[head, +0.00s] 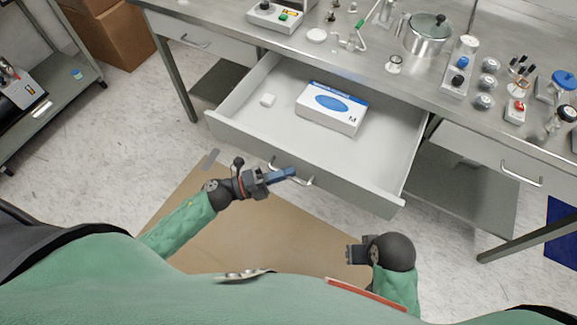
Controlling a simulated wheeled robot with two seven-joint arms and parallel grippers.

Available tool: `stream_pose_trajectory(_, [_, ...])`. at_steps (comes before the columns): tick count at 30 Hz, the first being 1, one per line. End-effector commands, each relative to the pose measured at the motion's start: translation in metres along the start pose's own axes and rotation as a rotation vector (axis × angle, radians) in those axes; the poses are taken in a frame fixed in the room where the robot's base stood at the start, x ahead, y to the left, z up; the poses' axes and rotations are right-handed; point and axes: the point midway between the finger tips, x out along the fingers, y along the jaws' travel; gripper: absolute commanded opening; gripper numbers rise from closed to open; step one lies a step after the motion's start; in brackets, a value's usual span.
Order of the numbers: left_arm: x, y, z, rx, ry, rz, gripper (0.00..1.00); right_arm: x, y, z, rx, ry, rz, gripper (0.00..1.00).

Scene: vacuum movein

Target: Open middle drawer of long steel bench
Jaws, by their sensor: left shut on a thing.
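The long steel bench (330,50) runs across the back of the head view. Its middle drawer (305,168) is pulled well out towards me and its inside is in view. The drawer's curved metal handle (306,181) is on the front panel. My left gripper (284,175) is at this handle, shut on it; its fingers hide part of the handle. My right gripper (352,254) is low in the view, apart from the drawer; its finger gap is not clear.
The bench's left drawer (190,38) and right drawer (500,162) are shut. A metal pot (425,36), knobs and small parts stand on the bench top. A steel side table (50,75) and cardboard boxes (112,30) are at the left. A brown mat (255,235) lies on the floor.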

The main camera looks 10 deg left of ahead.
Motion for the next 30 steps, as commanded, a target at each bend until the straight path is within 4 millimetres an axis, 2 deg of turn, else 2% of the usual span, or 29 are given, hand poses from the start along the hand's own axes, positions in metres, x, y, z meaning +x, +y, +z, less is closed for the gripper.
stream_pose_trajectory(13, [-0.002,0.0,-0.002,-0.001,0.0,0.001,0.0,-0.004,-0.005,-0.003,0.01,0.012,-0.01,0.36])
stream_pose_trajectory(14, [-0.002,0.0,-0.002,-0.001,0.0,0.001,0.15,-0.004,-0.005,-0.003,0.01,0.013,-0.01,0.36])
stream_pose_trajectory(15, [-0.002,0.0,-0.002,-0.001,0.0,0.001,0.23,-0.004,-0.005,-0.004,0.009,0.013,-0.009,0.36])
stream_pose_trajectory(17, [-0.002,0.0,-0.001,-0.001,0.0,0.001,0.31,-0.004,-0.004,-0.004,0.008,0.013,-0.008,0.36])
stream_pose_trajectory(26, [-0.001,-0.001,-0.001,0.0,0.0,0.0,0.31,-0.002,0.0,-0.003,0.001,0.009,-0.001,0.36])
stream_pose_trajectory(30, [-0.001,-0.01,0.0,0.003,0.003,0.0,0.31,0.002,0.001,-0.003,-0.003,0.011,0.0,0.36])
